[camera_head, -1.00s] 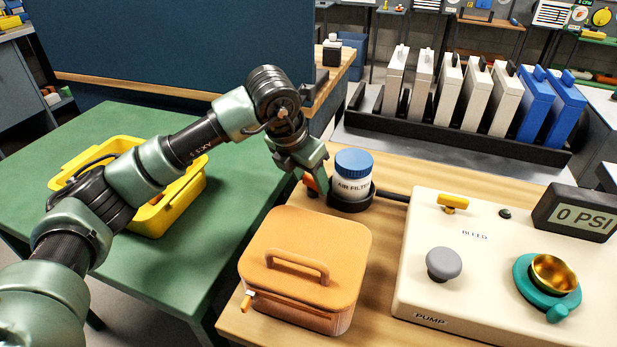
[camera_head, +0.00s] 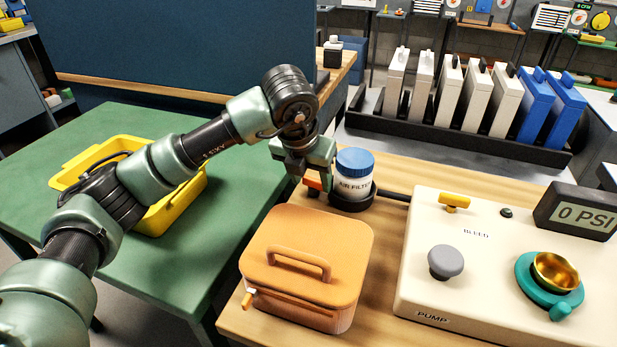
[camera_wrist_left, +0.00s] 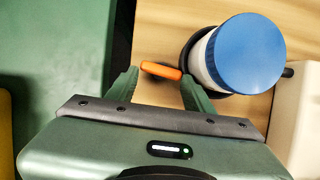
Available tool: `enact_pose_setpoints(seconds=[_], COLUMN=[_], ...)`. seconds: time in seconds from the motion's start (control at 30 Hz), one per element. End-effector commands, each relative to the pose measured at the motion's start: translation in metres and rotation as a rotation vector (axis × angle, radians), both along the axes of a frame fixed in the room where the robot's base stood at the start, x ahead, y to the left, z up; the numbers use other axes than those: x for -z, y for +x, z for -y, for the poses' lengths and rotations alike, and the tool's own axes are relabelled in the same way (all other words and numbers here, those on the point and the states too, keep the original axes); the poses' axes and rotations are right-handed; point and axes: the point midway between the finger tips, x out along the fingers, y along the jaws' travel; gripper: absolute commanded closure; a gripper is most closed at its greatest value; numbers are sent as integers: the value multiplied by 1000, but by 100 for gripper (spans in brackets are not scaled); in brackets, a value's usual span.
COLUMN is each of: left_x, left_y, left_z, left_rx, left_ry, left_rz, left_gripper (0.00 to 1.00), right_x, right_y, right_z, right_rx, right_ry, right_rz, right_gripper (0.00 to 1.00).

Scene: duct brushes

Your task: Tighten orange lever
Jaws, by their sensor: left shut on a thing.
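The orange lever (camera_head: 314,184) sticks out to the left of the black ring holder (camera_head: 352,203) around the air filter jar (camera_head: 353,186). The jar is white with a blue lid and stands upright in the holder. My left gripper (camera_head: 309,178) is at the lever, just left of the jar. In the left wrist view, the lever (camera_wrist_left: 161,70) lies crosswise between the two green fingertips (camera_wrist_left: 160,80), and the gripper is shut on it. The fingers hide part of the lever in the head view. My right gripper is in neither view.
An orange case (camera_head: 300,300) with a handle stands in front of the jar. The cream pump unit (camera_head: 490,290) with a display reading 0 PSI (camera_head: 583,218) is to the right. A yellow bin (camera_head: 160,219) sits on the green table (camera_head: 240,150).

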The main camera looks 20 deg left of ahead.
Motion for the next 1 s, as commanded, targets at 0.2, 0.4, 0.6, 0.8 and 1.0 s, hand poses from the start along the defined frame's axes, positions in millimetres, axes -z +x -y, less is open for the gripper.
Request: enact_pose_setpoints(seconds=[0.2, 0.4, 0.6, 0.8, 1.0], left_x=[-2, -2, -2, -2, -2], left_y=[8, 8, 8, 8, 8], left_z=[-1, -1, -1, -1, -1], left_rx=[-16, -16, -15, -15, -15], left_ry=[-8, -8, -7, -7, -7], left_rz=[25, 25, 25, 25, 25], left_gripper=[89, 89, 89, 89, 32], right_x=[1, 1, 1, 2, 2], right_y=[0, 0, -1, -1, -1], right_z=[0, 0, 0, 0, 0], right_rx=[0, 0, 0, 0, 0], right_ry=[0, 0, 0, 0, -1], right_rz=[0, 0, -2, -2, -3], right_gripper=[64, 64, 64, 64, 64])
